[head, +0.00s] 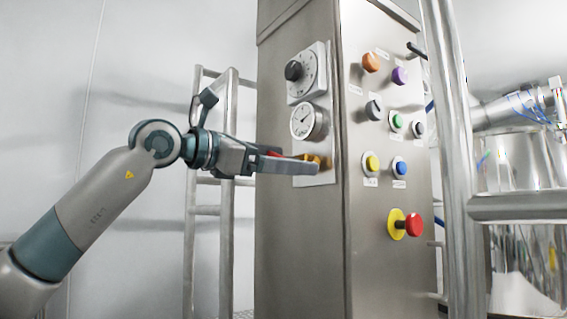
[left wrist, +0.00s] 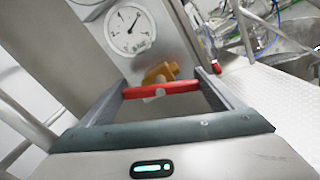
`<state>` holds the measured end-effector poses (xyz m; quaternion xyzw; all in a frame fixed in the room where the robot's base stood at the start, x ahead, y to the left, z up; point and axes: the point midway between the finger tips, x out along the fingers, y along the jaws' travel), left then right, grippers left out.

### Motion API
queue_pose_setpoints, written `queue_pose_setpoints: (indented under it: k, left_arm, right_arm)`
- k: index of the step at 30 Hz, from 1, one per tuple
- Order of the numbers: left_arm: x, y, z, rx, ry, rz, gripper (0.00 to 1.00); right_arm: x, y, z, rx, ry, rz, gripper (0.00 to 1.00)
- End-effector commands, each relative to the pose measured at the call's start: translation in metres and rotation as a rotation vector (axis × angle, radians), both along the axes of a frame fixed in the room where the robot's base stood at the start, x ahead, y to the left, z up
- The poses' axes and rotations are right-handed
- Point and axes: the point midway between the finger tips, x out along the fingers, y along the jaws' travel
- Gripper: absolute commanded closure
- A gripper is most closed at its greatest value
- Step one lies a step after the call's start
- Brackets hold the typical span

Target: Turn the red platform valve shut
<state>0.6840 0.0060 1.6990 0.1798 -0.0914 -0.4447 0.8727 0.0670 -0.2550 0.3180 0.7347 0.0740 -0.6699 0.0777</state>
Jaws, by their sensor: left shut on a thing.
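The red valve handle (left wrist: 175,87) spans the gap between my left gripper's two fingers in the left wrist view. Its brass-orange valve body (left wrist: 161,72) is just beyond it, against the steel panel. In the head view a bit of the red handle (head: 273,153) shows above my finger, and the brass body (head: 314,159) shows by the fingertips. My left gripper (head: 312,165) reaches in from the left and is shut on the red handle, its fingers at the handle's two ends. The finger hides most of the handle in the head view. My right gripper is not in view.
Above the valve are a round gauge (head: 308,121) and a black-knobbed dial (head: 305,73). The cabinet's right face carries several coloured buttons and a red emergency stop (head: 413,225). Metal rails (head: 228,200) stand behind my arm, and a steel post (head: 453,150) stands at right.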

Motion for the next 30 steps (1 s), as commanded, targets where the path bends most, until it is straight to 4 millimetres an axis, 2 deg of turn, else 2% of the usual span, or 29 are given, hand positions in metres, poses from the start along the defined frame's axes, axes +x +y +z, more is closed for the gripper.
queue_pose_setpoints:
  k: [12, 30]
  left_arm:
    - [-0.0012, -0.0007, -0.0008, 0.232, -0.321, 0.001, 0.36]
    - [-0.0023, -0.0017, -0.003, 0.56, -0.77, 0.0, 0.36]
  right_arm:
    - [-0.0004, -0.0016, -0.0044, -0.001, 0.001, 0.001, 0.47]
    - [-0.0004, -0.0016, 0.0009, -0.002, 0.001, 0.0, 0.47]
